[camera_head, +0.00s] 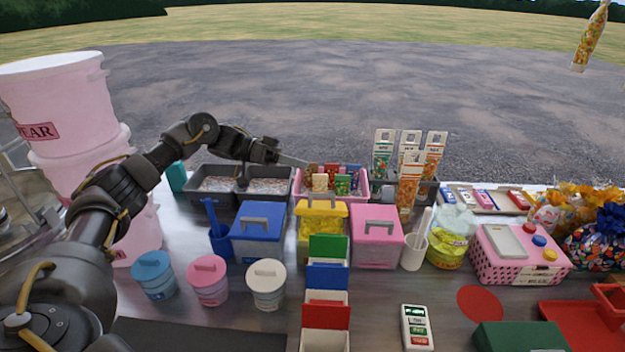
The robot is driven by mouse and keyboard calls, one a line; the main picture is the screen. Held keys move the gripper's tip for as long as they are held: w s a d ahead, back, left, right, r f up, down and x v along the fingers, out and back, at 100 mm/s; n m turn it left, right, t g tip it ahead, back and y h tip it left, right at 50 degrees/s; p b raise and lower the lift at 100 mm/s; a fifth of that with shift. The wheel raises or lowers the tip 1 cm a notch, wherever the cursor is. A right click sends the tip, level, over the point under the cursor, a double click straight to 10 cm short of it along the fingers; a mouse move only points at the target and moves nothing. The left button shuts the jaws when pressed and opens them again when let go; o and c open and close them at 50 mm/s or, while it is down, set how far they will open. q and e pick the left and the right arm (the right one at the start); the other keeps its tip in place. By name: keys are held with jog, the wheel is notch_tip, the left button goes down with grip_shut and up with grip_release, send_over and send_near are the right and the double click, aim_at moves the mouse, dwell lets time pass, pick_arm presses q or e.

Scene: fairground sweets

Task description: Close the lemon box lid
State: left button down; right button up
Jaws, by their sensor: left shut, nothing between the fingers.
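The yellow lemon box (306,239) stands on the table between a blue box and a pink box. Its yellow lid with a handle shows at its top. The lid looks uneven compared with the flat lids beside it, but how far it stands open I cannot tell. A green panel in front hides the lower part of the box. My left gripper (305,163) is shut and empty, above the rear trays, behind and higher than the lemon box and apart from it. My right gripper is not in view.
The lidded blue box (258,246) and pink box (377,251) flank the lemon box closely. Behind it stands a pink crate (361,199) of small packets. Tall cartons (410,185) rise behind right. Several small lidded tubs (207,292) stand front left.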

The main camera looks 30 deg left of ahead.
aim_at(313, 205)
pick_arm(q)
jog(key=d+f+p, duration=0.1)
jog(key=d, duration=0.1)
jog(key=d+f+p, duration=0.1)
jog(key=d+f, duration=0.1)
jog(key=shift+d+f, duration=0.1)
jog(key=shift+d, duration=0.25)
jog(key=shift+s+f+p, duration=0.3)
jog(key=shift+f+p, duration=0.05)
jog(key=shift+f, duration=0.25)
jog(key=shift+d, duration=0.1)
